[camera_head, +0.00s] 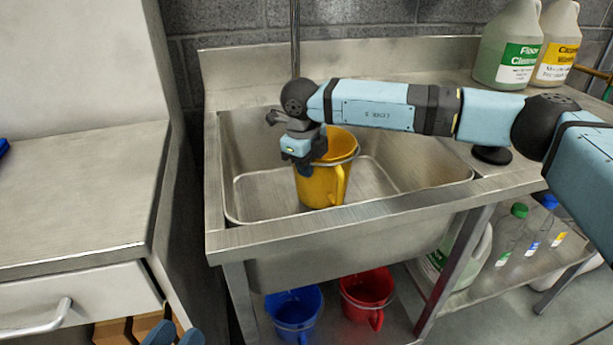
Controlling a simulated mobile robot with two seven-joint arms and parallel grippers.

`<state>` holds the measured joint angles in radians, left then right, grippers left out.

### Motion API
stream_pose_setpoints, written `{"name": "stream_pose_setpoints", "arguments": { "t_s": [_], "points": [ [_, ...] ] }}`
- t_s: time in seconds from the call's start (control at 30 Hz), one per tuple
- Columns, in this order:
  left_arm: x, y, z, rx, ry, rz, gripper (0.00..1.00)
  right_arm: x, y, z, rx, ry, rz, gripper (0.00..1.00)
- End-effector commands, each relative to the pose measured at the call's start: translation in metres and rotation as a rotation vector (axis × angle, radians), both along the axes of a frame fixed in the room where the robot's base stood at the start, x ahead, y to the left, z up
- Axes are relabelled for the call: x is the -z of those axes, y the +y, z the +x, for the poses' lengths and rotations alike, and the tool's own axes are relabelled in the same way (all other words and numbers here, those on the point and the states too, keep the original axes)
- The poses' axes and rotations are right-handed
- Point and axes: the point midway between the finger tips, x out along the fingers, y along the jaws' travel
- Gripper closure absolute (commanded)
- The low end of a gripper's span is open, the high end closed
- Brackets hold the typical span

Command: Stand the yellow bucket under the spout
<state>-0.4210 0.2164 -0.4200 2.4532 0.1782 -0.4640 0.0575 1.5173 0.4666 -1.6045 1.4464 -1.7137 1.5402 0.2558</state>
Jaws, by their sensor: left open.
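The yellow bucket (323,188) is upright, or nearly so, in the steel sink (250,195), near its front left. Its spouted handle side faces the front. My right gripper (304,168) reaches in from the right and is shut on the bucket's rim at the left side. The gripper body hides part of the rim. Whether the bucket's base touches the sink floor cannot be told. A thin vertical pipe (295,40) comes down behind my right wrist; its lower end and any spout are hidden. My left gripper (172,335) is open and empty at the lower left edge, partly cut off.
A blue bucket (294,312) and a red bucket (366,292) stand under the sink. Cleaner jugs (508,45) stand on the right drainboard, and bottles (512,232) on the lower shelf. A steel counter with a drawer (75,300) is at left. The sink's right part is free.

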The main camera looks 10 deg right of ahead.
Motion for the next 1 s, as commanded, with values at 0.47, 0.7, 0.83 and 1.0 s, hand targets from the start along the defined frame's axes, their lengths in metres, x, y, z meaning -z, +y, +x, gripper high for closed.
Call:
{"name": "stream_pose_setpoints", "arguments": {
  "t_s": [0.47,0.7,0.83,1.0],
  "points": [
    [0.009,-0.001,0.0,0.009,0.024,0.014,0.57,0.018,0.0,0.0,0.0,-0.001,0.0,1.0],
    [0.009,-0.001,-0.001,0.009,0.026,0.015,0.57,0.017,0.0,0.0,0.0,-0.001,0.0,0.68],
    [0.009,-0.001,-0.001,0.009,0.026,0.015,0.57,0.017,0.0,0.0,0.0,-0.001,0.0,0.68],
    [0.001,0.0,0.0,0.006,0.013,0.009,0.57,0.004,0.001,0.0,0.0,-0.003,0.001,0.68]
  ]
}}
